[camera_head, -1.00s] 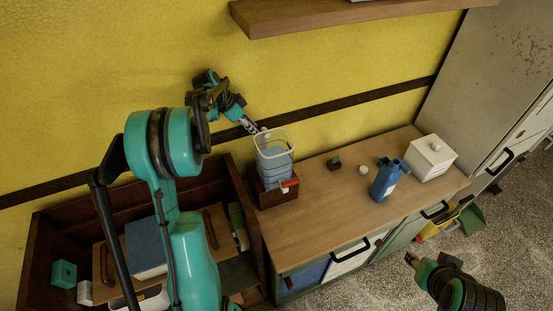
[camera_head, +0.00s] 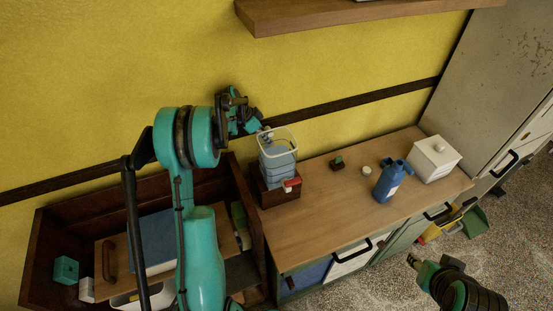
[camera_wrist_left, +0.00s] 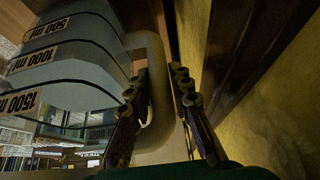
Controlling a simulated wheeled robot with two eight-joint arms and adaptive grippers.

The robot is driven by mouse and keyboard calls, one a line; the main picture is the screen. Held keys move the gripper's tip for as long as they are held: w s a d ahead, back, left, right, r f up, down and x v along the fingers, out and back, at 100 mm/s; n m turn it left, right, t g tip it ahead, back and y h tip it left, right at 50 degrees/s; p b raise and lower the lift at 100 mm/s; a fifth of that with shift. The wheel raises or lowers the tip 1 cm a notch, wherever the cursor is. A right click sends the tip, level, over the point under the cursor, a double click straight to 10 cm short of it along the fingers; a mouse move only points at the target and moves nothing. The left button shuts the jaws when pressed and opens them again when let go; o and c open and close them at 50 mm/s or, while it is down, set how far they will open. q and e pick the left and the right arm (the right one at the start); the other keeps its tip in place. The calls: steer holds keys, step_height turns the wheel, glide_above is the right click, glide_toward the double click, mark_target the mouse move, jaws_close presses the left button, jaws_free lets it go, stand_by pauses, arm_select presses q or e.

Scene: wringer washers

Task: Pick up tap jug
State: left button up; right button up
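The tap jug (camera_head: 278,158) is a clear, bluish vessel with a pale rim and a red tap (camera_head: 291,183). It stands upright on a dark wooden block at the left end of the counter. In the left wrist view the jug (camera_wrist_left: 65,65) has volume labels and a pale loop handle (camera_wrist_left: 155,65). My left gripper (camera_head: 265,130) is at its back-left side. In the wrist view its two fingers (camera_wrist_left: 165,100) are apart, with the handle between or just beyond them; contact is unclear. My right gripper (camera_head: 413,261) is low at right, away from the jug; its fingers are too small to read.
The wooden counter (camera_head: 330,205) also holds a blue bottle (camera_head: 389,182), a white lidded box (camera_head: 434,160) and small items. A dark open crate (camera_head: 70,215) lies left of the counter. The yellow wall (camera_head: 130,80) is close behind the jug, and a shelf (camera_head: 330,16) hangs above.

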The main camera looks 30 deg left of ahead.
arm_select(q)
jaws_close()
steer(key=shift+r, duration=0.1)
